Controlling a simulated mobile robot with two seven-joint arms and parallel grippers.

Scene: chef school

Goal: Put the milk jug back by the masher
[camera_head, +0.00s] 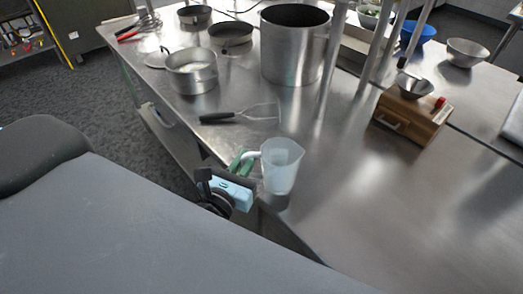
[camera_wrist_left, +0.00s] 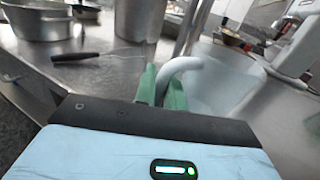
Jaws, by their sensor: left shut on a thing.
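The milk jug (camera_head: 281,167) is a translucent white plastic jug with a white handle, upright at the near edge of the steel table. My left gripper (camera_head: 245,160) is shut on its handle, with green fingertips around it. In the left wrist view my gripper (camera_wrist_left: 163,88) holds the handle, and the jug (camera_wrist_left: 225,80) is just beyond. I cannot tell whether the jug's base touches the table. A flat tool with a black handle and a wide metal head, likely the masher (camera_head: 245,115), lies behind the jug; it also shows in the left wrist view (camera_wrist_left: 85,57). My right gripper is not in view.
A pot (camera_head: 192,72), a tall stockpot (camera_head: 294,50) and pans stand at the back. Steel posts (camera_head: 333,60) rise from the table. A wooden box (camera_head: 412,115) with a metal bowl (camera_head: 413,85) stands right. The steel surface (camera_head: 370,200) right of the jug is clear.

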